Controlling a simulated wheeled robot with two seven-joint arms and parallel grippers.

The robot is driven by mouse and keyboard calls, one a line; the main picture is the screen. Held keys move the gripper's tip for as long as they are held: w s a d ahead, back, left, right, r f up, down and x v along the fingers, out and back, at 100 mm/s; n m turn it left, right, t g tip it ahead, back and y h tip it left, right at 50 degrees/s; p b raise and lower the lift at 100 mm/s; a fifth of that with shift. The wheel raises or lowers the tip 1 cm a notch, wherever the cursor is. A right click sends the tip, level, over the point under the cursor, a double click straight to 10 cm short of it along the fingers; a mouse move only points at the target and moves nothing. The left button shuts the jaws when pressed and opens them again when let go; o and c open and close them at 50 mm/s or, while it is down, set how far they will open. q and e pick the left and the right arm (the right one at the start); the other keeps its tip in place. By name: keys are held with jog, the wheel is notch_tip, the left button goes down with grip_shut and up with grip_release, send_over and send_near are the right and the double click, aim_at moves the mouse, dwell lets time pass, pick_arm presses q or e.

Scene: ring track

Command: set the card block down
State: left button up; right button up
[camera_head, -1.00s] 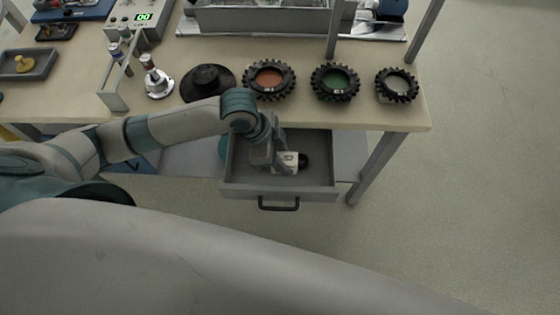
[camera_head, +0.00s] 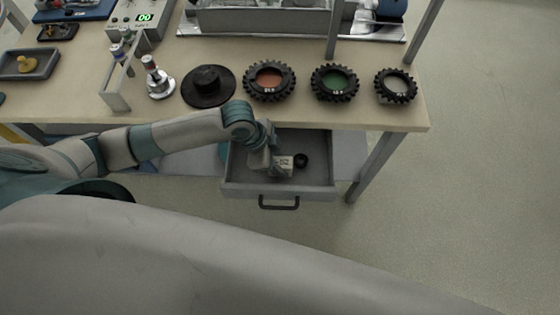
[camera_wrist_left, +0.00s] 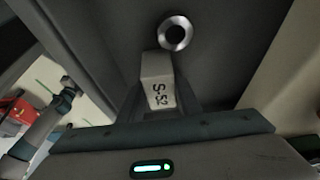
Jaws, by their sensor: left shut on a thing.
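The card block (camera_head: 283,164) is a small white block with dark marks. My left gripper (camera_head: 272,162) is shut on it, inside the open grey drawer (camera_head: 320,176) under the table. In the left wrist view the card block (camera_wrist_left: 158,88) sits between the fingers with its marked face showing. I cannot tell whether its underside touches the drawer floor. My right gripper is not in view.
Several black toothed rings, including one with an orange centre (camera_head: 270,97), stand on the table (camera_head: 150,108) above. The drawer's right side is clear.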

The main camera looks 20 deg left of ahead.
pick_arm(q)
jog(key=shift+f, duration=0.1)
jog(key=o, duration=1.1)
jog(key=b+v, duration=0.1)
jog(key=v, duration=1.1)
